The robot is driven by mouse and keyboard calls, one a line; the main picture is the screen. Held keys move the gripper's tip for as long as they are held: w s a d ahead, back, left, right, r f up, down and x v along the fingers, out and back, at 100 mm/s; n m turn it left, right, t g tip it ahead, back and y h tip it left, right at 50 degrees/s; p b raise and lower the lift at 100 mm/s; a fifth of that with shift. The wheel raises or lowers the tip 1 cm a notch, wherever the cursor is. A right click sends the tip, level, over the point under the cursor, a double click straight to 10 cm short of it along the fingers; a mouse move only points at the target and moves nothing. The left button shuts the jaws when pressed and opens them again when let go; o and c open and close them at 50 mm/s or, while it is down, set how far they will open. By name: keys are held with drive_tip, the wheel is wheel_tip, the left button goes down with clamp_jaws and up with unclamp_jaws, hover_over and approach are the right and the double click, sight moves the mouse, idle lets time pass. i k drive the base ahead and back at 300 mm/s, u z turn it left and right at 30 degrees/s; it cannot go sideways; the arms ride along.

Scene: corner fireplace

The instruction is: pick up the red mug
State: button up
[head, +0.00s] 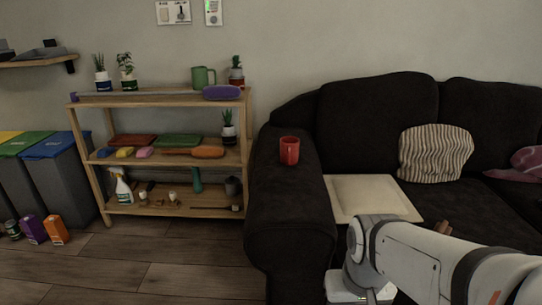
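The red mug (289,152) stands upright on the left arm of the dark sofa (290,205), in the middle of the head view. Its handle is hard to make out. My white arm reaches in from the lower right, to the right of the mug and well apart from it. My gripper's fingers do not show in this view. Nothing covers the mug.
A cream square tray or board (370,212) lies on the sofa seat right of the mug. A striped cushion (436,153) is further right. A wooden shelf (247,135) with a green mug (203,77) stands left. Bare floor (170,262) lies in front of the shelf.

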sight(289, 145)
drive_tip(key=z, duration=0.15)
drive_tip(key=i, duration=0.9)
drive_tip(key=u, duration=0.15)
drive_tip(key=k, duration=0.95)
drive_tip(key=z, duration=0.15)
drive_tip(key=i, duration=0.95)
drive_tip(key=u, duration=0.05)
